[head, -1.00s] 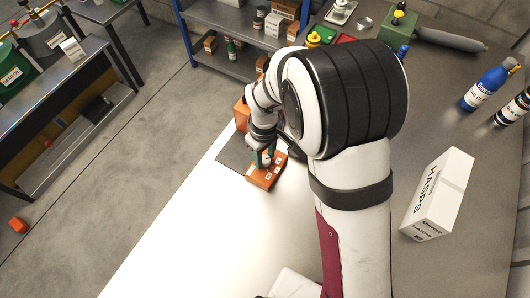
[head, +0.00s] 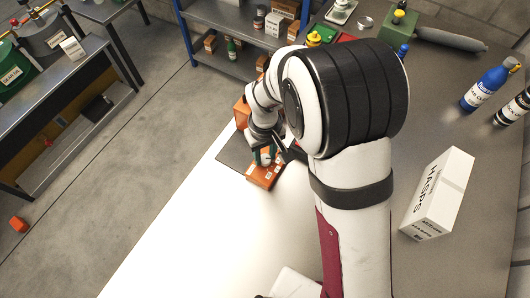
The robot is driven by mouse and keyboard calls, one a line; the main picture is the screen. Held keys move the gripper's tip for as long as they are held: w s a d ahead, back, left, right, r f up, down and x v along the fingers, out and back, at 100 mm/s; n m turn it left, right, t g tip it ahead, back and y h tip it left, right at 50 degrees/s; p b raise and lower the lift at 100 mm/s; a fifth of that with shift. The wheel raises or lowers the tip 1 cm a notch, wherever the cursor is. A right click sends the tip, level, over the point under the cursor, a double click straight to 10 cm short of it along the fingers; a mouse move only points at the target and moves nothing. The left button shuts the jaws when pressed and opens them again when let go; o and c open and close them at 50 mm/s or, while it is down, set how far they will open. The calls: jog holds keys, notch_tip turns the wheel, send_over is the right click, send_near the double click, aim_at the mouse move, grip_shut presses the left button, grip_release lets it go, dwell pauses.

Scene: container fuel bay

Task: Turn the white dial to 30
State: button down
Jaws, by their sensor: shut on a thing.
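An orange box-shaped unit (head: 265,175) with small white labels sits on a dark mat at the left edge of the bench. My gripper (head: 264,157) points down at the top of this unit, with its fingers shut. A small whitish part, the white dial (head: 266,159), shows between the fingers, mostly covered by them. The dial's marks and its pointer are too small and too hidden to read.
The dark mat (head: 234,152) lies under the unit, and another orange block (head: 242,113) stands behind it. A white HASPS box (head: 438,195) and a blue bottle (head: 487,86) stand on the right. The bright bench surface (head: 200,235) in front is clear.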

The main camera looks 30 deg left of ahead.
aim_at(265, 158)
jog(key=m, duration=1.2)
jog(key=shift+m, duration=0.4)
dwell(0.4)
jog(key=c, duration=0.5)
grip_release()
jog(key=shift+c, duration=0.2)
notch_tip(265, 158, up, 16)
